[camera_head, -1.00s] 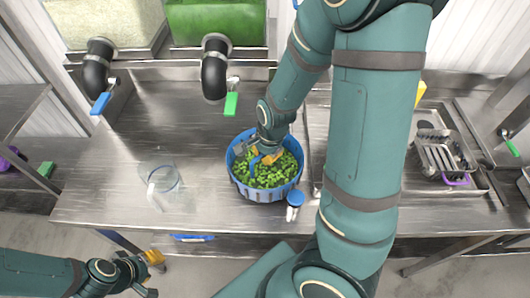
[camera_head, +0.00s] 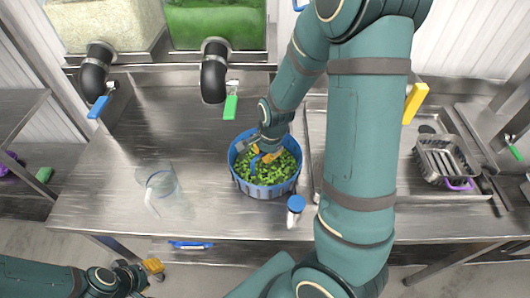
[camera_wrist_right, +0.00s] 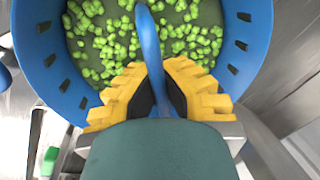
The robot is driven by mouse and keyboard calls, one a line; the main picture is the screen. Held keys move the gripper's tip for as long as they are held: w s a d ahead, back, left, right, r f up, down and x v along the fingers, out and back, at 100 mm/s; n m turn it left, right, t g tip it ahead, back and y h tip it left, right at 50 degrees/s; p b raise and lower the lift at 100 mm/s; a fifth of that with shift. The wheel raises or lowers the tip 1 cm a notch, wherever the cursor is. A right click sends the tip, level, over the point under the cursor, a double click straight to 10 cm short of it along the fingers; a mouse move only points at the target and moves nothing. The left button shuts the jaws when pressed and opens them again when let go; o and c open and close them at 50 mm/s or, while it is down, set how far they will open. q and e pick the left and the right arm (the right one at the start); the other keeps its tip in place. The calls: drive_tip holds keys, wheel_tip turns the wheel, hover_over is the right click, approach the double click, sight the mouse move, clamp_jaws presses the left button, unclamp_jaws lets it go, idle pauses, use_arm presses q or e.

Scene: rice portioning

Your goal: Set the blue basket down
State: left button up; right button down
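The round blue basket (camera_head: 265,190), slotted around its wall, holds green pieces and is over the middle of the steel counter in the head view. I cannot tell whether its base touches the counter. My right gripper (camera_head: 268,156) reaches down into it from above. In the right wrist view the gripper's yellow fingers (camera_wrist_right: 160,90) are closed on either side of the basket's blue handle (camera_wrist_right: 148,40). The basket's wall (camera_wrist_right: 245,50) curves around the green pieces. My left gripper (camera_head: 148,270) is low at the left, beyond the counter's front edge; its opening is unclear.
A clear jug (camera_head: 162,190) stands left of the basket. A small blue-capped container (camera_head: 296,208) is close to its lower right. Pipes with a blue handle (camera_head: 98,106) and green handle (camera_head: 230,106) hang behind. A steel wire basket (camera_head: 443,160) sits at right.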

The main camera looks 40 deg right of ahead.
drive_tip(key=c, duration=1.1)
unclamp_jaws()
drive_tip(key=shift+c, duration=0.2)
